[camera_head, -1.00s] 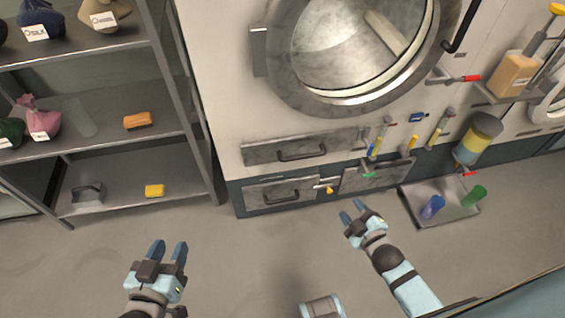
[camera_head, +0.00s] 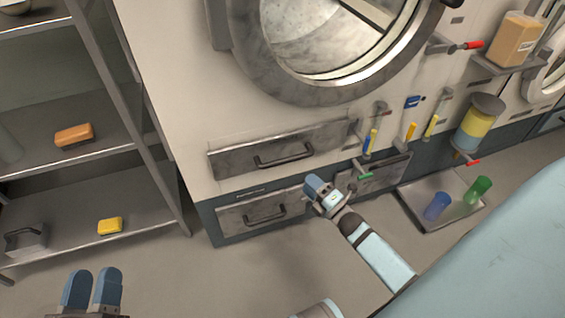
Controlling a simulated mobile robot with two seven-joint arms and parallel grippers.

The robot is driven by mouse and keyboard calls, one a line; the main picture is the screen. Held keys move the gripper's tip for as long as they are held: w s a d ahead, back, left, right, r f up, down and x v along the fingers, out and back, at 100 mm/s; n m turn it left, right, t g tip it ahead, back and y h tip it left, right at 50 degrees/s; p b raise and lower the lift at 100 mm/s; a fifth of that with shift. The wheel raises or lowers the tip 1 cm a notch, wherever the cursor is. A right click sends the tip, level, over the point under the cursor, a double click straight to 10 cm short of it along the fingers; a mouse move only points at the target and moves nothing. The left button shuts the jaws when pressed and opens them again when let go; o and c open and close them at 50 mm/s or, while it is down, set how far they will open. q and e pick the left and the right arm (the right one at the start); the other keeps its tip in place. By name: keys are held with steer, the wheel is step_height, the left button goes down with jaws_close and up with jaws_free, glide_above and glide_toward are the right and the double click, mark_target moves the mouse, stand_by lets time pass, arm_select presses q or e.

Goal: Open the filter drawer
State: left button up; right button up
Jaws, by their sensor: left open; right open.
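An upper drawer (camera_head: 232,162) with a grey metal front and dark bar handle (camera_head: 285,156) sits shut below the round machine door. A lower drawer (camera_head: 235,222) with a similar handle (camera_head: 265,213) is shut beneath it. I cannot read which one is the filter drawer. My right gripper (camera_head: 314,184) is open and empty, just right of the lower drawer and in front of the panel beside it. Its fingers partly overlap each other in view. My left gripper (camera_head: 92,280) is open and empty at the bottom left, well away from both drawers.
A shelf rack (camera_head: 160,185) stands left, holding an orange block (camera_head: 74,135) and a yellow block (camera_head: 110,226). Small valves with a green handle (camera_head: 365,176) are close to my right gripper. A tray (camera_head: 410,201) with blue and green cups lies right. Floor between is clear.

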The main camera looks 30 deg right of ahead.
mark_target(286, 158)
arm_select(q)
steer(key=f+b, duration=0.1)
steer(key=f, duration=0.1)
steer(key=f+g+b, duration=0.1)
steer(key=f, duration=0.1)
steer(key=shift+w+d+g, duration=0.2)
steer(key=shift+g, duration=0.1)
arm_select(e)
steer(key=x, duration=1.1)
steer(key=shift+w, duration=0.15)
jaws_close()
